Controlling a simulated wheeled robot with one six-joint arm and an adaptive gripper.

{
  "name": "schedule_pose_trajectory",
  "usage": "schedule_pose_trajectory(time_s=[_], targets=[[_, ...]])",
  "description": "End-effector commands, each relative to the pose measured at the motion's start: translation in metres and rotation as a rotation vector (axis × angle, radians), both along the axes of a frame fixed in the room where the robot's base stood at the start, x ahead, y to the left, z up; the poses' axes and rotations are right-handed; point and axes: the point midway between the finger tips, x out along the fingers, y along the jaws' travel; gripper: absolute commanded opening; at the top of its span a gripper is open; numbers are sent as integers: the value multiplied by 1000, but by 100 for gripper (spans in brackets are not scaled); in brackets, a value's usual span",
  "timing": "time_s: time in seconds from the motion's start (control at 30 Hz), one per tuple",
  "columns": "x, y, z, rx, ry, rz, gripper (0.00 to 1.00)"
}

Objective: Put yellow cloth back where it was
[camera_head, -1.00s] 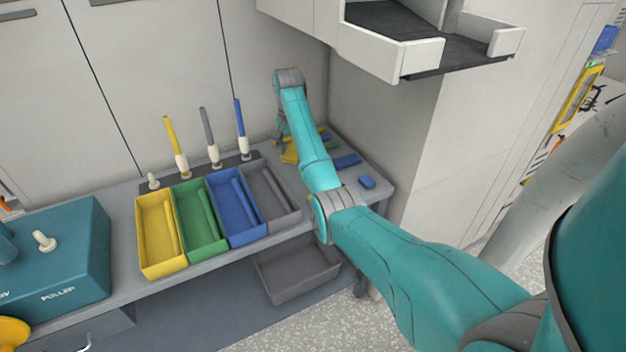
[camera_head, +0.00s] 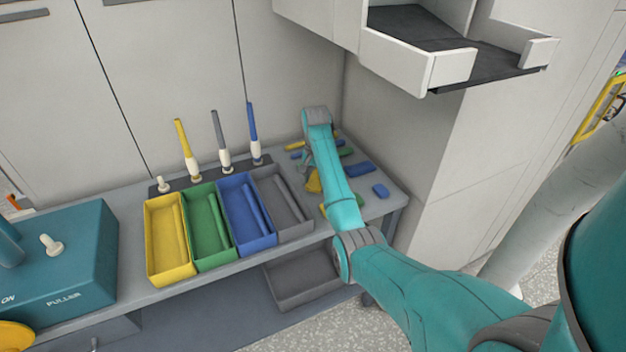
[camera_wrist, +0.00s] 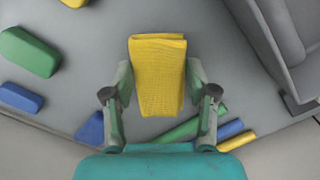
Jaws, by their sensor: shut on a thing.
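The yellow cloth (camera_wrist: 158,75) is a folded, textured piece held between the two fingers of my gripper (camera_wrist: 158,85) in the wrist view. In the head view the cloth (camera_head: 314,183) shows as a small yellow patch beside my gripper (camera_head: 307,163), over the right end of the bench. My arm hides part of that area. I cannot tell whether the cloth touches the bench top.
Yellow (camera_head: 168,240), green (camera_head: 207,225), blue (camera_head: 247,212) and grey (camera_head: 283,204) trays stand left of my gripper. Blue blocks (camera_head: 360,168) and other small coloured pieces lie around it. Bobbin posts stand behind the trays. A white open shelf (camera_head: 430,65) overhangs at upper right.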

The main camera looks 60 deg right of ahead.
Motion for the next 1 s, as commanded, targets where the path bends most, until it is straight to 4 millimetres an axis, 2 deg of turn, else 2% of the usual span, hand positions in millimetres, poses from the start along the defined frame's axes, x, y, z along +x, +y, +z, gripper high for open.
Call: schedule_pose_trajectory(time_s=[0.1, 0.43, 0.47, 0.53, 0.57, 0.87, 1.0], targets=[[-3, 1, -9, -1, 0, -2, 24], [-3, 1, -12, 0, 0, -1, 24], [-3, 1, -12, 0, 0, -1, 62], [-3, 1, -12, 0, 0, -1, 79], [-3, 1, -12, 0, 0, -1, 82], [-3, 1, -11, -1, 0, -1, 82], [0, 0, -2, -1, -2, 0, 82]])
